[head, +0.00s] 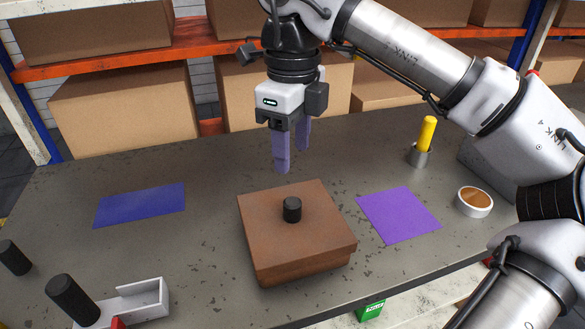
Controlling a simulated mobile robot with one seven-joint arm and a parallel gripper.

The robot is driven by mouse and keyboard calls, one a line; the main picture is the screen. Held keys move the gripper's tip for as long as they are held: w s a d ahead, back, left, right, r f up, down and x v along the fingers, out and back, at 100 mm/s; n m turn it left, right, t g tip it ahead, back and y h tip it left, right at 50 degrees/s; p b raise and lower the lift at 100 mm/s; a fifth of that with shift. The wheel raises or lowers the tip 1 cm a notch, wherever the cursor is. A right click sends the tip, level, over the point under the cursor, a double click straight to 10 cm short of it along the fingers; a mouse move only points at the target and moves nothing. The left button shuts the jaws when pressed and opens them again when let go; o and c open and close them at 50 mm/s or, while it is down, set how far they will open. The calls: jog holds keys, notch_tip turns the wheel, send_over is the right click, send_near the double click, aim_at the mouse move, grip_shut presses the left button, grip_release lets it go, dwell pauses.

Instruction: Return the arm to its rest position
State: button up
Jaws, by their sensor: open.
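My gripper (291,154) hangs fingers down above the far side of the brown block. Its two purple-grey fingers are apart with nothing between them. The arm reaches in from the right of the view. The brown block (296,250) sits on the grey table (230,160), with a short black peg (292,209) standing upright at the middle of its top. The gripper appears clear of both the block and the peg.
A blue mat (140,204) lies left and a purple mat (398,214) right. A yellow-handled tool (427,134) stands in a grey cup, near a white bowl (475,202). Black cylinders (73,299) and a white holder (140,301) are front left. Boxed shelves (125,110) stand behind.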

jog(key=shift+r, duration=0.5)
